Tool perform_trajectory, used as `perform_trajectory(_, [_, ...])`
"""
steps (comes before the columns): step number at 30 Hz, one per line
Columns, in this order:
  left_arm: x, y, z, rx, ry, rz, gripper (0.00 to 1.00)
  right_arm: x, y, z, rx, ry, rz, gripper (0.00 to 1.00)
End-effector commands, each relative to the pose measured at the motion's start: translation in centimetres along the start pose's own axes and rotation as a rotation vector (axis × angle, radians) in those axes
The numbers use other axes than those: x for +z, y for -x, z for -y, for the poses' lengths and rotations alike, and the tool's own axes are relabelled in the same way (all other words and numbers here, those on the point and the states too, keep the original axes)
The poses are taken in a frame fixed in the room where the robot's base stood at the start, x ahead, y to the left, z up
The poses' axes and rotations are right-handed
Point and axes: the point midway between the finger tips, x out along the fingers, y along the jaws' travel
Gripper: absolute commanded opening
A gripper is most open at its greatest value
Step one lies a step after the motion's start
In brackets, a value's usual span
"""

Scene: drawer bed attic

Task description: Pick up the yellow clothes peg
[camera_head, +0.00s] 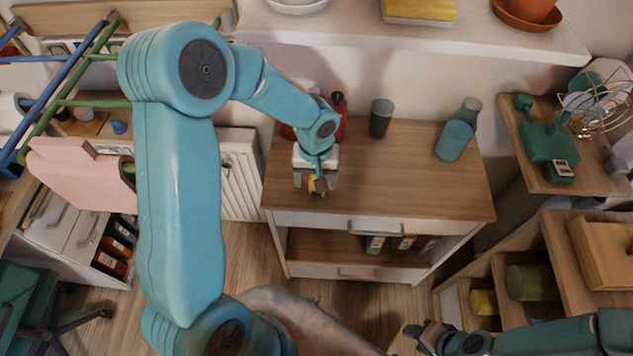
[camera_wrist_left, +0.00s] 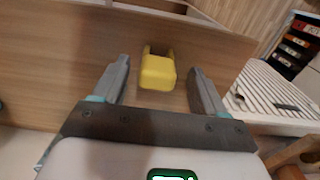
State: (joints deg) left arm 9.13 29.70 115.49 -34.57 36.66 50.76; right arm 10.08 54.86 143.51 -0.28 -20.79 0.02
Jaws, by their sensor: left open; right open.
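The yellow clothes peg (camera_wrist_left: 157,73) lies on the wooden top of the cabinet, between the two fingers of my left gripper (camera_wrist_left: 158,66) in the left wrist view. The fingers are open, with a gap visible on each side of the peg. In the head view my left gripper (camera_head: 316,184) points down at the front left of the cabinet top, and the peg shows only as a small yellow patch (camera_head: 312,187), partly hidden by the gripper. My right gripper (camera_head: 428,337) is open and empty at the bottom, far from the peg.
The cabinet top (camera_head: 400,180) is mostly clear. A dark green cup (camera_head: 381,118), a teal bottle (camera_head: 458,130) and a red object (camera_head: 338,112) stand along its back. A white shelf (camera_head: 420,42) overhangs behind. A white radiator (camera_head: 240,175) is to the left.

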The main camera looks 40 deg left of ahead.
Motion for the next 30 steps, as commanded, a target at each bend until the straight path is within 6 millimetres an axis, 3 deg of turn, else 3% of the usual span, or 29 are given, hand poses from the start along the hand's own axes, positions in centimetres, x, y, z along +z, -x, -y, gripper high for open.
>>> perform_trajectory(6, [-0.2,-2.8,-0.2,-0.001,-0.001,0.002,0.72,0.0,0.2,0.1,0.0,0.0,0.0,0.43])
perform_trajectory(13, [-0.2,-2.9,-0.2,0.001,0.0,0.0,0.72,0.0,0.2,0.1,0.0,0.0,0.0,0.43])
perform_trajectory(14, [-0.2,-2.9,-0.2,0.001,0.0,0.0,0.66,0.0,0.2,0.1,0.0,0.0,0.0,0.43])
perform_trajectory(18, [-0.2,-2.9,-0.2,0.001,-0.001,0.0,0.2,0.0,0.2,0.1,0.0,0.0,0.0,0.43])
perform_trajectory(30, [-0.3,-2.3,-0.2,0.0,-0.001,-0.002,0.18,0.0,0.2,0.1,0.0,0.0,0.0,0.43])
